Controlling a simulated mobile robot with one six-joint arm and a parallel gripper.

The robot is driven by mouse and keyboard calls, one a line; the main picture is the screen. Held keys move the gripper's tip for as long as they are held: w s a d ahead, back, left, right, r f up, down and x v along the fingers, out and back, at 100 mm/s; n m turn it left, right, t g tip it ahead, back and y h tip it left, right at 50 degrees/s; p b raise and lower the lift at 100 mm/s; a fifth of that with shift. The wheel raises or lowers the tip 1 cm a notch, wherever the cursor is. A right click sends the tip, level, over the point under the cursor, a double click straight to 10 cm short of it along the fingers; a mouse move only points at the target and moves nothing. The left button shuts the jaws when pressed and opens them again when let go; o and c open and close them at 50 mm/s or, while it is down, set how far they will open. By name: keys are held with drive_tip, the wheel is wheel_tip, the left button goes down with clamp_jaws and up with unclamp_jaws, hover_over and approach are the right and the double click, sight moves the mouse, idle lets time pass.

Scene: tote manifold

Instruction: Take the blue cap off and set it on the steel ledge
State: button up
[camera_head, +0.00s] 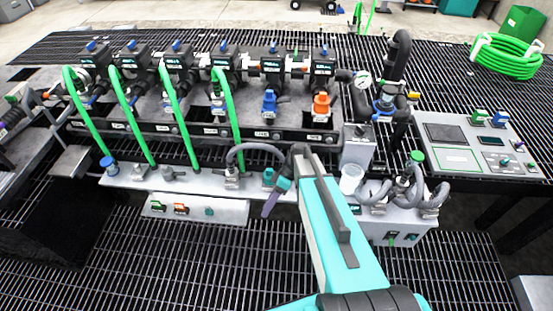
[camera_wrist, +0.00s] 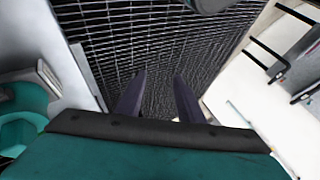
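A blue cap (camera_head: 269,103) sits on a port of the black valve manifold, just left of an orange cap (camera_head: 321,104). The steel ledge (camera_head: 205,182) runs below the manifold. My gripper (camera_head: 268,208) hangs in front of the ledge's right part, lower than the blue cap and well apart from it. In the wrist view my gripper's two dark fingers (camera_wrist: 158,88) are spread, with only dark grating between them. The blue cap is not visible in the wrist view.
Green hoses (camera_head: 180,115) come down from the left ports to the ledge. A blue fitting (camera_head: 108,164) stands at the ledge's left end. A grey hose (camera_head: 258,147) arches near my gripper. A white cup (camera_head: 351,178) and grey hoses stand right of my arm.

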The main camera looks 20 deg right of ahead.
drive_tip(key=s+a+f+m+g+h, duration=0.1)
drive_tip(key=s+a+f+m, duration=0.1)
drive_tip(key=s+f, duration=0.45)
drive_tip(key=s+a+f+m+g+h, duration=0.1)
drive_tip(key=s+a+f+h, duration=0.15)
drive_tip(key=s, duration=0.65)
drive_tip(key=s+d+f+m+h, duration=0.2)
drive_tip(key=s+m, duration=0.2)
drive_tip(key=s, duration=0.1)
drive_tip(key=s+d+f+m+h, duration=0.2)
drive_tip(key=s+d+f+m, duration=0.1)
drive_tip(key=s+m, duration=0.2)
drive_tip(key=shift+s+d+f, duration=0.2)
drive_tip(key=shift+s+d, duration=0.1)
drive_tip(key=shift+s, duration=0.05)
drive_tip(key=shift+c, duration=0.4)
